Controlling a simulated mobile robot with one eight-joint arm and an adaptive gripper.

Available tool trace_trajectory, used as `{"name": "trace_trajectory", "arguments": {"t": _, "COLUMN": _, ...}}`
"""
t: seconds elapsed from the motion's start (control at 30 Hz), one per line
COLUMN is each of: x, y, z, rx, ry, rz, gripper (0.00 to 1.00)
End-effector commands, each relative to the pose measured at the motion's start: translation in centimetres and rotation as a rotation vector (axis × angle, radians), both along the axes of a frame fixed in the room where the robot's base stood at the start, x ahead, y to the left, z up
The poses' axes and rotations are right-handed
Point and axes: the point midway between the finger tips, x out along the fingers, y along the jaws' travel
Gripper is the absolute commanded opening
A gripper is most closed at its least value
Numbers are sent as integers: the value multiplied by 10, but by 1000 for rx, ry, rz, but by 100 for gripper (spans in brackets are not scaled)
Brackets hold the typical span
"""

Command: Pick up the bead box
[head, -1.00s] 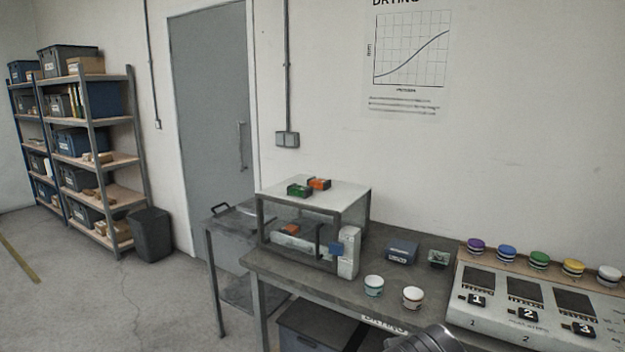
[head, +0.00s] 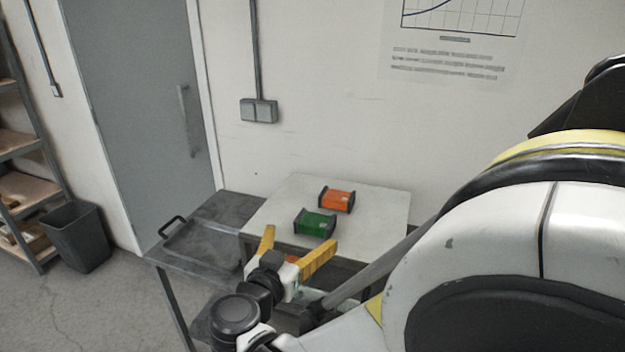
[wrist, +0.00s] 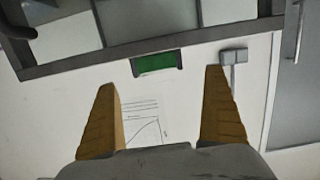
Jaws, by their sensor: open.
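Two small boxes with black ends, one green (head: 314,223) and one orange (head: 337,200), stand on the pale top of a cabinet (head: 275,206). No label tells me which is the bead box. My gripper (head: 299,244) is open and empty, with its yellow fingers spread just in front of the green box in the head view. In the wrist view, the green box (wrist: 157,64) lies beyond the fingertips, roughly between the open fingers (wrist: 160,80), not touched by them. The orange box is not visible there.
A grey side table (head: 205,238) with a black-handled tray stands left of the cabinet, near the door (head: 150,110). A dark bin (head: 75,237) stands on the floor. The wall behind carries a switch box (head: 258,110) and a poster.

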Motion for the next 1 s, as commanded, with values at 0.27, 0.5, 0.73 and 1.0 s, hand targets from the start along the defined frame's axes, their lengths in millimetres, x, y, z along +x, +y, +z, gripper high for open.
{"name": "trace_trajectory", "arguments": {"t": 0.27, "x": 35, "y": -14, "z": -7, "rx": 0, "ry": 3, "rz": -3, "gripper": 100}}
{"name": "trace_trajectory", "arguments": {"t": 0.5, "x": 65, "y": -27, "z": -10, "rx": -1, "ry": 3, "rz": -5, "gripper": 100}}
{"name": "trace_trajectory", "arguments": {"t": 0.73, "x": 84, "y": -32, "z": -10, "rx": -1, "ry": 4, "rz": -2, "gripper": 100}}
{"name": "trace_trajectory", "arguments": {"t": 1.0, "x": 84, "y": -32, "z": -9, "rx": -1, "ry": 4, "rz": -1, "gripper": 76}}
